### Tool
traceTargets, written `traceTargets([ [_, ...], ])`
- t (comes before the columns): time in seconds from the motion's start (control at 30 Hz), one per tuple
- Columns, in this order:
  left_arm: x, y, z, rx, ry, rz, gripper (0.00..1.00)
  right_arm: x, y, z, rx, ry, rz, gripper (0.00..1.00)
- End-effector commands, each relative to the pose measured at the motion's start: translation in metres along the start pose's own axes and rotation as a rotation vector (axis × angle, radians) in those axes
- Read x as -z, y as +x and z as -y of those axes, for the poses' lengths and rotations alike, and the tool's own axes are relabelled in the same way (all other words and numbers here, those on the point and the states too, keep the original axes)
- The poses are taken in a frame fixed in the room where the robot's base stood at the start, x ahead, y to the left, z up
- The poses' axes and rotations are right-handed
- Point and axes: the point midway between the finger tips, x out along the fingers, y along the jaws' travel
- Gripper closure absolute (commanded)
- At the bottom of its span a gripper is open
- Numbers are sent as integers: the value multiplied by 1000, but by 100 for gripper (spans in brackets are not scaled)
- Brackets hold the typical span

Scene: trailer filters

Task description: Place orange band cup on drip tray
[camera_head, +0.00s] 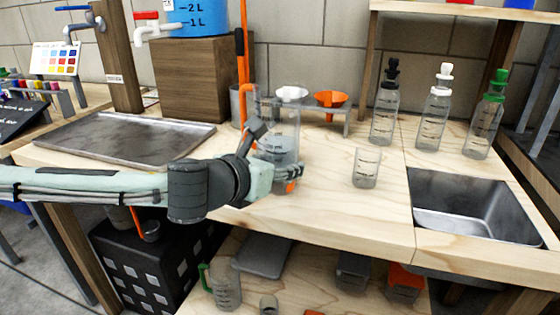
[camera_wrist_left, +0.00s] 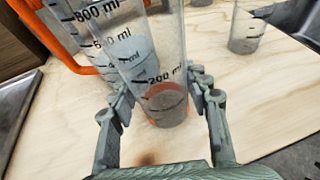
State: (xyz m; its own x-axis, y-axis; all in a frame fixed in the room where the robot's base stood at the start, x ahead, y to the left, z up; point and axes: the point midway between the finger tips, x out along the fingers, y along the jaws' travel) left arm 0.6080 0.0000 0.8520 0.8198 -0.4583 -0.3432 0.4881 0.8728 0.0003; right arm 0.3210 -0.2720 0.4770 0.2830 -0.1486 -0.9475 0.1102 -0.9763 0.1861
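The clear orange band cup (camera_wrist_left: 168,108) stands upright on the wooden bench in the left wrist view, with an orange ring low on its wall. In the head view its orange band (camera_head: 290,187) shows beside my left gripper (camera_head: 290,172), and much of the cup is hidden. In the left wrist view my left gripper (camera_wrist_left: 163,98) is open, with one finger on either side of the cup's lower part and small visible gaps. The drip tray (camera_head: 130,138), a flat grey metal tray, lies empty on the bench's left. My right gripper is not in view.
A clear pitcher with an orange handle (camera_wrist_left: 88,68) stands close behind the cup. A small clear beaker (camera_head: 366,168) stands to the right, then a sink (camera_head: 475,208). Bottles, including a green-capped one (camera_head: 487,120), and a funnel stand (camera_head: 325,119) are behind.

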Motion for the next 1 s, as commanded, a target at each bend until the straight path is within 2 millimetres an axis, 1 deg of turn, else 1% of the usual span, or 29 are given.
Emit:
traceTargets([
  [0.03,0,0,0,0,0,0,69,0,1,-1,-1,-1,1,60],
  [0.1,0,0,0,0,0,0,78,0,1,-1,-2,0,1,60],
  [0.13,0,0,0,0,0,0,79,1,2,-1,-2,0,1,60],
  [0.37,-2,-1,0,0,0,1,79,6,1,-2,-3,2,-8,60],
  [0.47,-8,-3,0,0,0,2,79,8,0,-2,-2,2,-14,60],
  [0.57,-20,-7,0,0,1,4,79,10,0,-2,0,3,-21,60],
  [0.63,-31,-11,0,0,1,5,79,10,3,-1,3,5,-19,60],
  [0.67,-36,-13,0,0,0,5,79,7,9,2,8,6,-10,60],
  [0.7,-43,-15,0,0,1,5,79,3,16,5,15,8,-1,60],
  [0.77,-44,-25,-10,-4,-2,2,79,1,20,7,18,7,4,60],
  [0.87,-52,-44,-26,-5,-2,4,79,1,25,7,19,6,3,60],
  [1.0,-62,-72,-49,-6,-2,3,79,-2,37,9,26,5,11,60],
])
